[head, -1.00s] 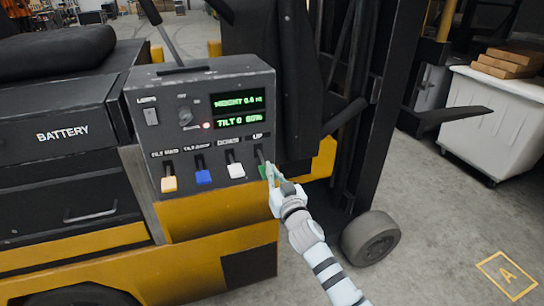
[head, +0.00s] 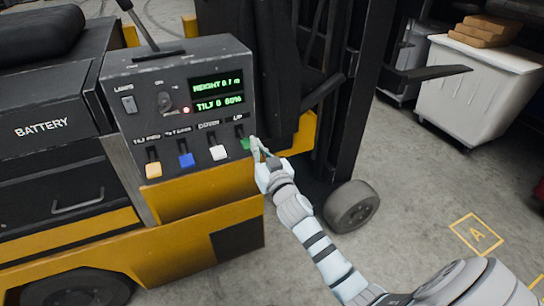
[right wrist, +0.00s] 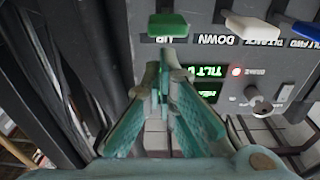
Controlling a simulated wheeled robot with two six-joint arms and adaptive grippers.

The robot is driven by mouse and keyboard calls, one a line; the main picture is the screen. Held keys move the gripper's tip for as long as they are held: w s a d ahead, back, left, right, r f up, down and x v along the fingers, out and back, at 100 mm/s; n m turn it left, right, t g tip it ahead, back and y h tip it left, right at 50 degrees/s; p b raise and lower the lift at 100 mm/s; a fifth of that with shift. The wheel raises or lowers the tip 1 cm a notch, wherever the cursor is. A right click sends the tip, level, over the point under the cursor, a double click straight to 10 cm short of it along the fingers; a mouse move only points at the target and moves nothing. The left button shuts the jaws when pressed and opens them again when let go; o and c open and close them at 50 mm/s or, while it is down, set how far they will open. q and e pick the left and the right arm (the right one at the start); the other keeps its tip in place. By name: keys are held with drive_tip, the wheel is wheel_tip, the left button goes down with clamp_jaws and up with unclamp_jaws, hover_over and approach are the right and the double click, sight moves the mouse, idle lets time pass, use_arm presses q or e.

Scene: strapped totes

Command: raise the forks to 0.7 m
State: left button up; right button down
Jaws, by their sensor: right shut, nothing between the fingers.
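The forklift's control panel (head: 180,100) has several levers. The green-tipped UP lever (head: 246,143) is at its right end and sits raised compared with the white DOWN lever (head: 218,152). My right gripper (head: 257,148) is shut and empty, with its tips at the green knob, apparently touching it from below. In the right wrist view the shut fingers (right wrist: 160,65) point at the green knob (right wrist: 168,25). The height display (head: 217,86) reads about 0.1 m, its last digit blurred. A dark fork (head: 430,73) sticks out to the right of the mast (head: 350,90). My left gripper is not in view.
The floor around the yellow marking (head: 476,235) is clear.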

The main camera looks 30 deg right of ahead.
drive_tip(key=s+a+f+b, duration=0.1)
drive_tip(key=s, duration=0.7)
drive_tip(key=shift+s+a+f, duration=0.15)
drive_tip(key=shift+f, duration=0.25)
